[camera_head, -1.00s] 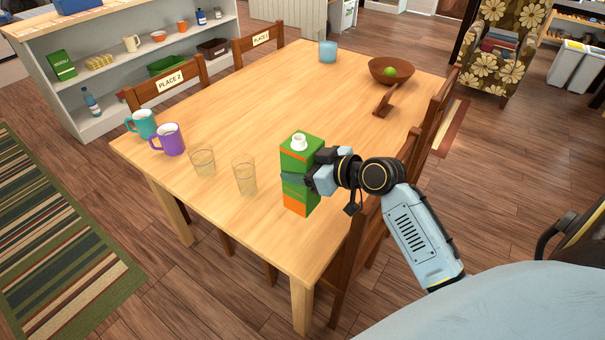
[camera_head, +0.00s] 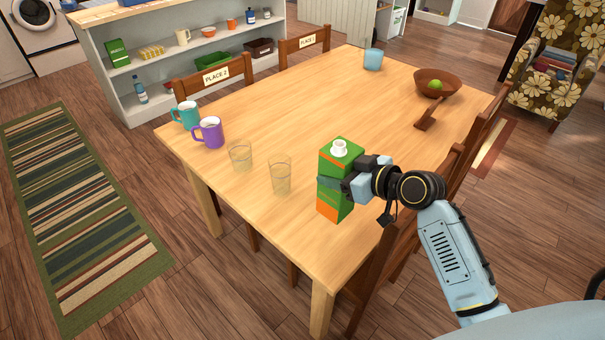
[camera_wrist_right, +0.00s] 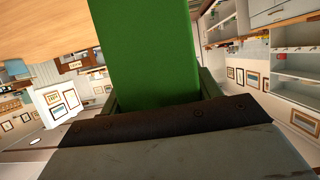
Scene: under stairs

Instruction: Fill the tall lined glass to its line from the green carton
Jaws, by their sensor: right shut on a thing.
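The green carton (camera_head: 335,200) with an orange lower band and a white cap stands upright at the near right part of the table. My right gripper (camera_head: 337,184) is shut on it from the right side. In the right wrist view the carton (camera_wrist_right: 147,45) fills the middle between the fingers. A tall clear glass (camera_head: 281,177) stands just left of the carton, apart from it. A shorter, wider clear glass (camera_head: 240,155) stands further left. A line on either glass is too small to make out. My left gripper does not show.
The wooden table (camera_head: 300,110) also holds a purple mug (camera_head: 209,132), a teal mug (camera_head: 186,115), a blue cup (camera_head: 373,59) and a brown bowl (camera_head: 450,86) with a green fruit. A brown wooden piece (camera_head: 430,113) lies near the bowl. The table's middle is clear.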

